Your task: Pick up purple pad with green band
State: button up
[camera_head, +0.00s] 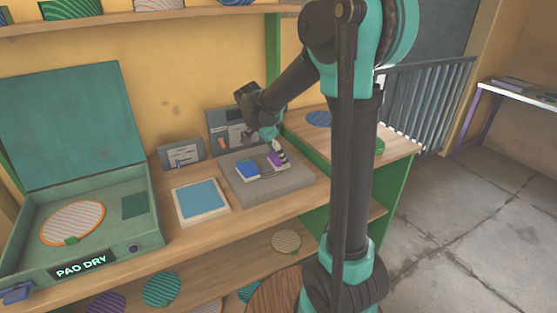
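A small purple pad (275,160) sits on the right part of a grey tray (288,181) on the workbench. I cannot make out a green band on it at this size. A blue pad (247,169) lies to its left on the same tray. My gripper (280,153) points down at the purple pad from above, its tip close to or touching the pad's right side. The gripper is small and partly blended with the pad, so I cannot tell whether its fingers are open or shut.
A green press with raised lid (70,125) and a "PAD DRY" display holds an orange-striped disc (73,223) at left. A blue-topped pad box (201,200) sits between press and tray. Small panels (181,155) stand behind. Striped discs lie on the lower shelf (240,262).

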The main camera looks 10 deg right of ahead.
jog(key=shift+r, duration=0.1)
notch_tip(320, 180, up, 20)
dwell(0.6)
